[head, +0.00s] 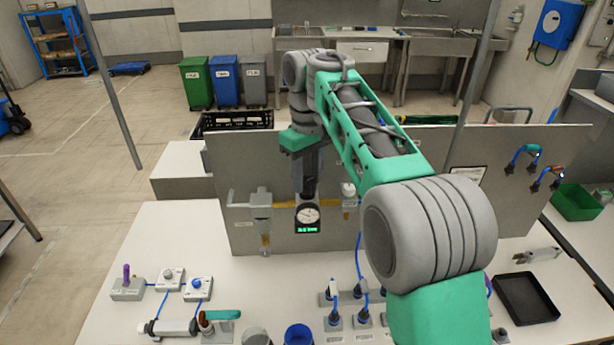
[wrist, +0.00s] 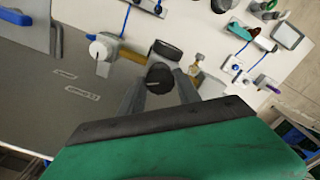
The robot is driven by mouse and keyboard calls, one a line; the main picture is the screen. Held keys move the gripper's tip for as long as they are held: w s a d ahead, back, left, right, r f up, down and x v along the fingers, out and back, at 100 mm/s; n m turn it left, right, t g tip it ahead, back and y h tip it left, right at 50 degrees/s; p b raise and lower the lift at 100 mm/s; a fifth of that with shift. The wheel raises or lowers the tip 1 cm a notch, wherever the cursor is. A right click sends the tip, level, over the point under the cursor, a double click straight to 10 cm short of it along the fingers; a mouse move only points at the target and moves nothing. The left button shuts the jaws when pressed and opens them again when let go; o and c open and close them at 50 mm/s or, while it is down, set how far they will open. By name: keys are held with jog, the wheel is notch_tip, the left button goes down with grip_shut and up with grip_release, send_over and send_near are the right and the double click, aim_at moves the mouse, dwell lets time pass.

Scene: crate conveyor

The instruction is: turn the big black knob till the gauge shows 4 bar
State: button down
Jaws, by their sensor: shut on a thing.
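The big black knob (wrist: 160,76) sits between my fingertips in the wrist view, with a pale mark on its face. My gripper (wrist: 159,88) is shut on it, one finger on each side. In the head view my gripper (head: 309,180) comes down from above onto the regulator, and the knob is mostly hidden there. The round gauge (head: 308,214) is just below, with a white dial and a green digital readout too small to read. In the wrist view the gauge (wrist: 167,50) shows only edge-on, so its dial is hidden.
The regulator is mounted on a grey upright panel (head: 390,232) with brass pipe pieces and a white round valve (wrist: 102,47) beside it. The white bench (head: 180,235) in front holds blue hoses, switches and cups. A black tray (head: 528,300) lies at the right.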

jog(key=m, duration=0.5)
jog(key=shift+m, duration=0.3)
jog(key=m, duration=0.5)
jog(key=shift+m, duration=0.3)
dwell(0.3)
jog(key=c, duration=0.9)
grip_release()
jog(key=shift+o, duration=0.2)
